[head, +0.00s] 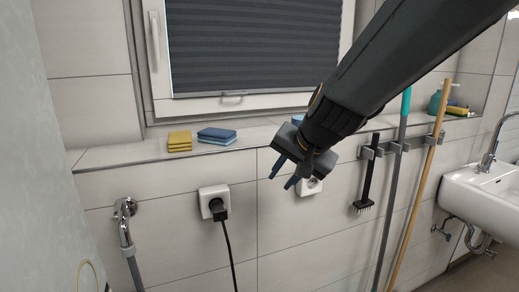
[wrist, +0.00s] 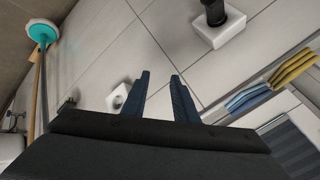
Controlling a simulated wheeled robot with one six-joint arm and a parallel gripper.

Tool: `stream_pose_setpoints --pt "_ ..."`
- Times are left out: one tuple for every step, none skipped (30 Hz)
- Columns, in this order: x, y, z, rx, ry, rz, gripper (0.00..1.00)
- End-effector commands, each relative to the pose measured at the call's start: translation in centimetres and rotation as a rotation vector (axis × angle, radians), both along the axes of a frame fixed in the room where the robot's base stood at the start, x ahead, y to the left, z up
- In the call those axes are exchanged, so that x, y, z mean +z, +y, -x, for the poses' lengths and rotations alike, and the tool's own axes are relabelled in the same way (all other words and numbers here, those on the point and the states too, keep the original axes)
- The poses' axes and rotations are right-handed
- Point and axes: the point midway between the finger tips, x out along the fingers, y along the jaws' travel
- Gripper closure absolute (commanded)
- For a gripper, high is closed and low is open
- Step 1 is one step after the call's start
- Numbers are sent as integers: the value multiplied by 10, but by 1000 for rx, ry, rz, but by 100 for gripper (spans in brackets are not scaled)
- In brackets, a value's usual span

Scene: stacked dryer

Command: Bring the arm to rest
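My gripper (head: 284,176) hangs at the end of my arm in front of the tiled wall, below the window ledge. In the wrist view my gripper (wrist: 158,82) has its two dark blue fingers apart, with only wall tiles showing between them. Nothing is held. In the head view my arm reaches in from the upper right and covers part of the window and ledge.
Yellow sponges (head: 180,141) and blue sponges (head: 217,136) lie on the ledge (head: 110,156). A plugged socket (head: 214,202) is left of my gripper; another socket (head: 311,186) is close behind it. A brush (head: 366,180), poles and a sink (head: 487,196) stand right.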

Motion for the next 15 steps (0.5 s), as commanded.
stream_pose_setpoints --pt "-32 -13 10 27 45 46 74" --pt "-47 -20 18 49 71 73 74" --pt "-67 -29 28 79 107 109 74" --pt "-81 -37 36 100 135 135 74" --pt "-96 -44 45 123 164 160 74" --pt "-114 -54 57 154 200 194 74" --pt "-127 -61 67 176 230 217 74" --pt "-140 -69 76 200 259 240 74" --pt "-156 -79 89 232 299 271 74" --pt "-168 -85 99 254 328 291 74" --pt "-178 -92 109 276 357 309 74" --pt "-190 -101 121 305 391 332 74" --pt "-198 -106 130 325 416 346 74" --pt "-205 -112 137 343 437 361 74" --pt "-213 -118 147 365 464 376 74"
